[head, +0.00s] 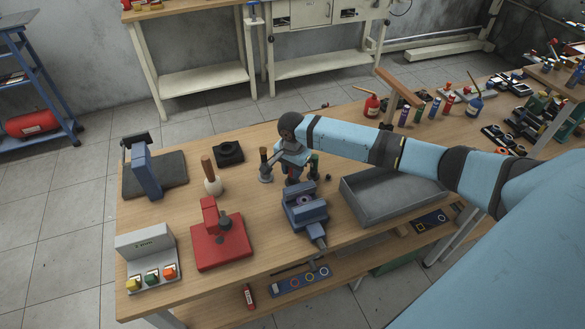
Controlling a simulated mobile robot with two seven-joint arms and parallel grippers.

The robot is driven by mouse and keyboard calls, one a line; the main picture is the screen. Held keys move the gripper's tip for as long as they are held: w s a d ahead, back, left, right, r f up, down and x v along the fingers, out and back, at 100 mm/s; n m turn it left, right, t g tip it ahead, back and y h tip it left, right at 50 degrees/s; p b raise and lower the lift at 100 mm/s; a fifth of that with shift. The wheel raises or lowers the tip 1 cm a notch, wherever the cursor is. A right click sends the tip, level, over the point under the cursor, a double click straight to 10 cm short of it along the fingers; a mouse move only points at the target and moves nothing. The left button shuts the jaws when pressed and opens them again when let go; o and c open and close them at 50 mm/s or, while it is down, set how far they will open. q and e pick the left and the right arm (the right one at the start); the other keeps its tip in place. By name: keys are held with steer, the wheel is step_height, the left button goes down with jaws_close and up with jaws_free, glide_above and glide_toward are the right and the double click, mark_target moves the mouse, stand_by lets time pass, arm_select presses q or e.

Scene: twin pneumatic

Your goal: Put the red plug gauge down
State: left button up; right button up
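My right arm reaches in from the right, and its gripper (291,157) points down just behind the blue vise (305,205) on the wooden bench. The fingers are small and partly hidden, so I cannot tell whether they are open or shut. A small dark reddish thing (291,178) shows below the gripper, close behind the vise; I cannot tell whether it is the plug gauge or whether it is gripped. A green-topped thing (313,165) stands right of the gripper. A small red cylinder (249,297) shows low at the bench's front. My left gripper is out of view.
A grey tray (392,206) lies right of the vise. Left are a red fixture (219,248), a button box (146,242), a wooden-handled tool (212,184) and a black block (229,152).

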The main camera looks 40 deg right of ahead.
steer(key=o, duration=0.3)
steer(key=shift+o, duration=0.2)
steer(key=shift+r, duration=0.1)
step_height(320, 180, up, 12)
steer(key=shift+r, duration=0.1)
stand_by(0.6)
